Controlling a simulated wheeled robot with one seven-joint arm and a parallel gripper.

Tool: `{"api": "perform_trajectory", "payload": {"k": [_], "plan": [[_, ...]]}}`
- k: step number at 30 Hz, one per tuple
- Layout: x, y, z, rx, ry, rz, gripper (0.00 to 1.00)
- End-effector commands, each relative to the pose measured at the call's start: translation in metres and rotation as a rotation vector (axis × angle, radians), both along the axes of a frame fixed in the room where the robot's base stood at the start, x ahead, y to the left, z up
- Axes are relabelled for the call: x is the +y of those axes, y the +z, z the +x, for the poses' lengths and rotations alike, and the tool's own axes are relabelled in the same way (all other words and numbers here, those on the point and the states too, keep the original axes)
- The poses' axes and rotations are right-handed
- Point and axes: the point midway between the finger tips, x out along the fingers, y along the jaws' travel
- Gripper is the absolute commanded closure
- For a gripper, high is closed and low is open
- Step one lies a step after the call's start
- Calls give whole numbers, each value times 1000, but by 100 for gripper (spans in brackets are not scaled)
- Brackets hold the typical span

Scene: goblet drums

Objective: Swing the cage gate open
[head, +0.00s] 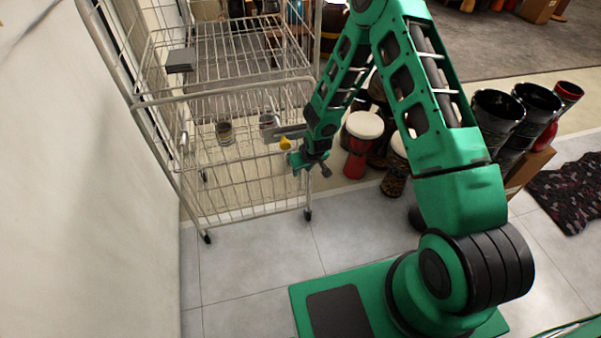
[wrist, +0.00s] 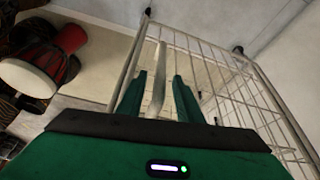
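The wire cage (head: 225,60) is a tall metal trolley at the left of the head view, beside the wall. Its gate (head: 240,180) is the mesh panel on its near side, and it also shows in the wrist view (wrist: 235,85). A grey flat piece (head: 291,132) and a yellow knob (head: 285,143) sit near the gate's right edge. My gripper (head: 297,160) is at that right edge, just below the yellow knob. In the wrist view its two fingers (wrist: 160,78) are apart, with a pale bar (wrist: 158,85) between them. Contact with the bar cannot be told.
Goblet drums (head: 361,140) stand just right of the cage, close to my gripper; one shows in the wrist view (wrist: 48,65). Black drums (head: 500,110) and a dark patterned cloth (head: 570,192) are farther right. The tiled floor (head: 250,260) before the cage is clear.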

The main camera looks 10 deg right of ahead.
Motion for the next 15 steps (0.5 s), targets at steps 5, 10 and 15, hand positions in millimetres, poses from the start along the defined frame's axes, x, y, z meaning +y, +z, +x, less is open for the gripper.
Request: {"api": "perform_trajectory", "payload": {"k": [5,10,15], "plan": [[2,-18,7,0,-1,0,67],[2,-26,10,0,-1,0,67],[2,-26,11,0,-1,0,67]]}}
